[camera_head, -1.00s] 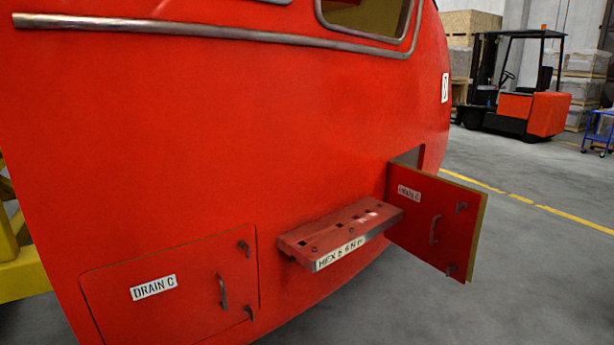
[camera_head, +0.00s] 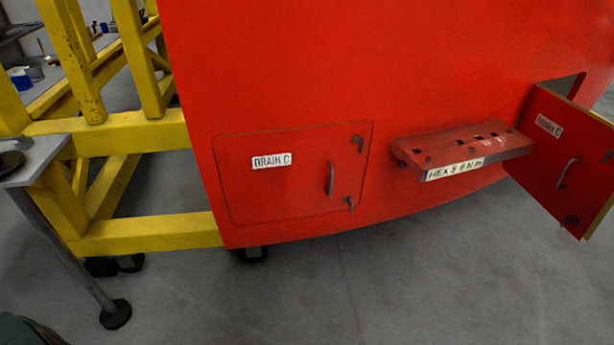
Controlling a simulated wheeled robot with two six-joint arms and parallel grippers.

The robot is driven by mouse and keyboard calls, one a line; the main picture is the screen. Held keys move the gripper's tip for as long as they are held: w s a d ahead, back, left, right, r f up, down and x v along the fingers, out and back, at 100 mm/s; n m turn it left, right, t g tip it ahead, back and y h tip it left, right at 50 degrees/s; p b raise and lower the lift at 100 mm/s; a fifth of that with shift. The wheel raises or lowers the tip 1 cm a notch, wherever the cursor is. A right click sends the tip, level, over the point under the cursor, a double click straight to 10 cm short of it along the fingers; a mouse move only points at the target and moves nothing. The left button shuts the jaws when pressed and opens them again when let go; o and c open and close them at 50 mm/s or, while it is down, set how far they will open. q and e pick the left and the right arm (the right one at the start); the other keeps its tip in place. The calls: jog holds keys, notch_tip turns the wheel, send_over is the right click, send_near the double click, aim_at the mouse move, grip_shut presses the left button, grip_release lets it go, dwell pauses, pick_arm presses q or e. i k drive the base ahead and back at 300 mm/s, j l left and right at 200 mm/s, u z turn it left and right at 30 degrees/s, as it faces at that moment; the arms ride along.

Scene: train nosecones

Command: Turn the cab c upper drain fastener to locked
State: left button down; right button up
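The closed red panel labelled DRAIN C (camera_head: 270,190) is at the lower left of the red cab (camera_head: 330,60). Its upper fastener (camera_head: 358,142) is a small dark piece at the top right corner. A lower fastener (camera_head: 349,203) sits at the bottom right, and a vertical handle (camera_head: 330,178) is between them. Whether the upper fastener is locked is too small to tell. Neither of my grippers is in view.
A red tool shelf (camera_head: 465,146) with holes and a HEX label juts out right of the panel. Another hatch door (camera_head: 562,160) stands open at the right. A yellow frame (camera_head: 150,235) and a grey table (camera_head: 30,160) are at left. The floor in front is clear.

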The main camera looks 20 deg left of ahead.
aim_at(361, 146)
jog(key=i+l, duration=0.3)
jog(key=l, duration=0.55)
jog(key=i+l, duration=0.15)
jog(key=l, duration=0.2)
